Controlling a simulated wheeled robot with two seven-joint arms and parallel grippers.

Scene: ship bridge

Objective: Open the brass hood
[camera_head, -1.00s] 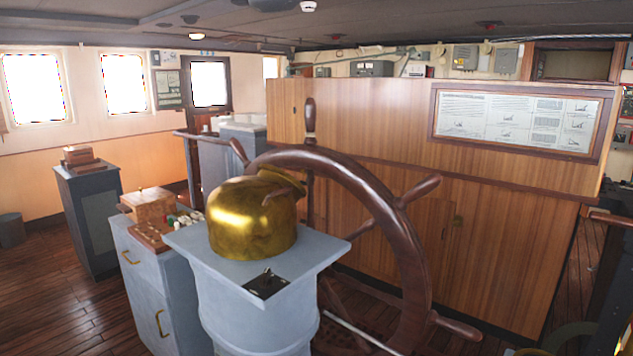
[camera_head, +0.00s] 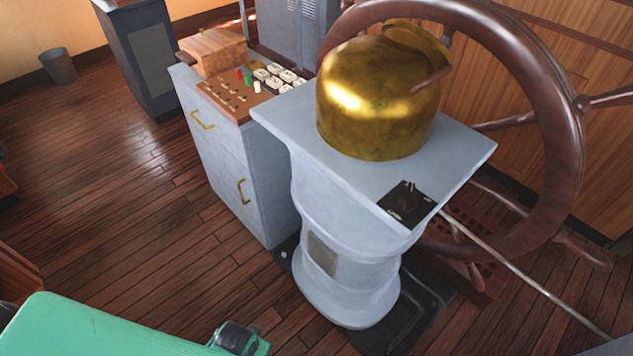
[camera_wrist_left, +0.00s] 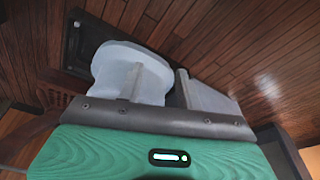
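The brass hood (camera_head: 375,100) is a shiny gold dome on the flat top of a pale blue-grey pedestal (camera_head: 345,235) in the head view. A raised, curved brass edge (camera_head: 420,42) shows at its upper right; its far side is hidden. In the left wrist view, my left gripper (camera_wrist_left: 158,82) shows two pale fingers apart with nothing between them. The pale pedestal (camera_wrist_left: 108,70) is beyond them, and the hood does not show there. The gripper itself is not in the head view. My right gripper is in neither view.
A dark wooden ship's wheel (camera_head: 555,130) stands close behind and right of the hood; a handle overlaps the hood. A blue-grey cabinet (camera_head: 228,160) with a control panel stands left of the pedestal. A small black plate (camera_head: 407,205) lies before the hood.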

